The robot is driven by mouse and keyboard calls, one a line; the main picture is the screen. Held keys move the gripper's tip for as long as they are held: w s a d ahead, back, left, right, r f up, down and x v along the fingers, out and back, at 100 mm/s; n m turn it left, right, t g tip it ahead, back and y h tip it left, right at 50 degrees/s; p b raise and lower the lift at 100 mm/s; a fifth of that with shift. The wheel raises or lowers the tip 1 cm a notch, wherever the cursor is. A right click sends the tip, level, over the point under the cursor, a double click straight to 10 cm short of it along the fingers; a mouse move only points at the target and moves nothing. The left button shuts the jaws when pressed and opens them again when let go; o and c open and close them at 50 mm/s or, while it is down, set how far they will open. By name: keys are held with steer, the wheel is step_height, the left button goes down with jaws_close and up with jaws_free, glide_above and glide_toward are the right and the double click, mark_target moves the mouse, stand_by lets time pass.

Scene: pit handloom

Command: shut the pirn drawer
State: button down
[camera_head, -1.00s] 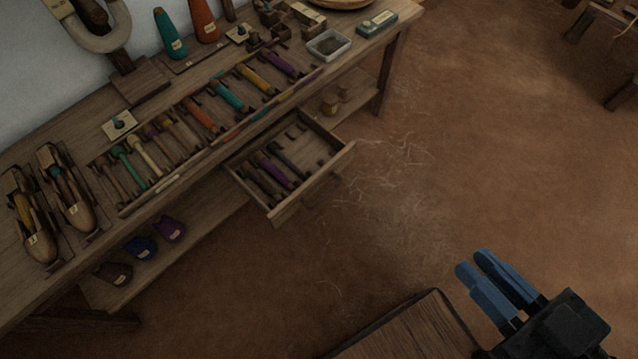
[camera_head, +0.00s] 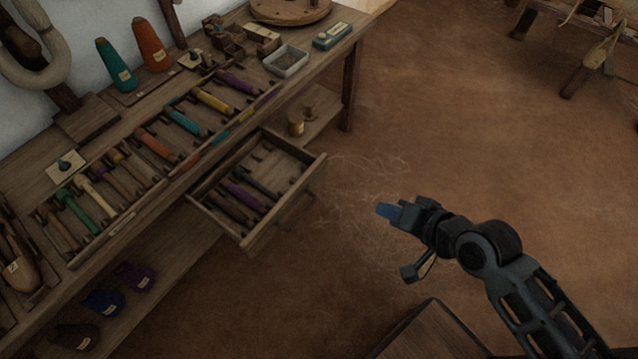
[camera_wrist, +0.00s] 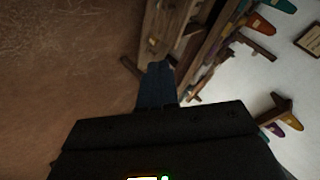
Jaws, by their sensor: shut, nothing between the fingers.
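The pirn drawer (camera_head: 251,241) stands pulled out from under the front edge of the workbench. It holds several dark and purple pirns (camera_head: 240,195) and has a handle (camera_head: 297,208) on its front. My gripper (camera_head: 384,210) is shut and empty, to the right of the drawer front and apart from it, with its blue fingertips pointing left toward it. In the wrist view the blue fingers (camera_wrist: 157,85) are together, with wooden bench parts beyond them. The drawer cannot be made out surely there.
The workbench (camera_head: 170,190) carries a rack of coloured pirns, cones and a grey tray (camera_head: 286,61). A wooden surface (camera_head: 432,335) stands at the bottom.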

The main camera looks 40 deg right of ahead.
steer(key=w+d+f+m+y+b, duration=0.15)
steer(key=w+f+m, duration=0.25)
steer(key=w, duration=0.5)
steer(key=g+b, duration=0.1)
steer(key=b, duration=0.1)
glide_toward(310, 178)
steer(key=shift+y, duration=0.45)
steer(key=w+f, duration=0.1)
steer(key=f, duration=0.1)
steer(key=w+f, duration=0.1)
steer(key=f, duration=0.1)
steer(key=shift+w, duration=0.4)
steer(key=shift+w+a, duration=0.2)
steer(key=shift+w, duration=0.45)
steer(key=shift+w, duration=0.1)
steer(key=w+a+b, duration=0.1)
steer(key=w, duration=0.5)
steer(key=w+a+b, duration=0.2)
steer(key=w, duration=0.4)
steer(key=w+a+b, duration=0.1)
steer(key=w+a, duration=0.1)
steer(key=w, duration=0.4)
steer(key=shift+w, duration=0.3)
steer(key=shift+s, duration=0.1)
